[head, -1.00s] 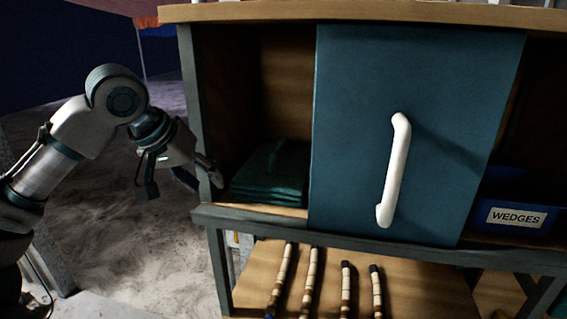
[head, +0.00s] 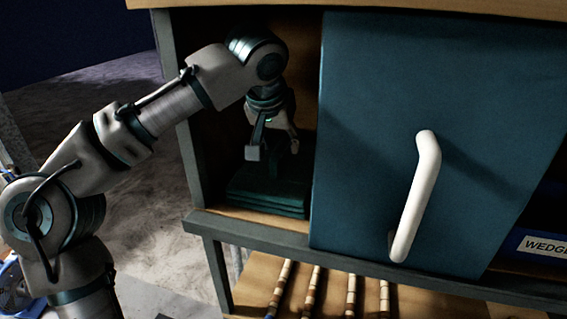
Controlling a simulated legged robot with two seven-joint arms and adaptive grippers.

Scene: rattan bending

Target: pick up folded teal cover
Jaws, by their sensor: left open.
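The folded teal cover (head: 262,193) lies as a flat stack on the cabinet shelf, in the open bay left of the sliding panel. A raised teal piece stands up at its back right. My left gripper (head: 274,150) is inside the bay, pointing down just above the cover. Its fingers are apart, one on the left and one on the right near the raised piece. Whether a finger touches the cover is hard to tell in the shadow. My right gripper is not in view.
A teal panel (head: 400,130) with a white handle (head: 416,195) closes the bay's right side. The left post (head: 178,110) and shelf lip (head: 255,231) frame the opening. A blue wedges bin (head: 535,245) stands at far right. Several banded rods (head: 317,290) lie below.

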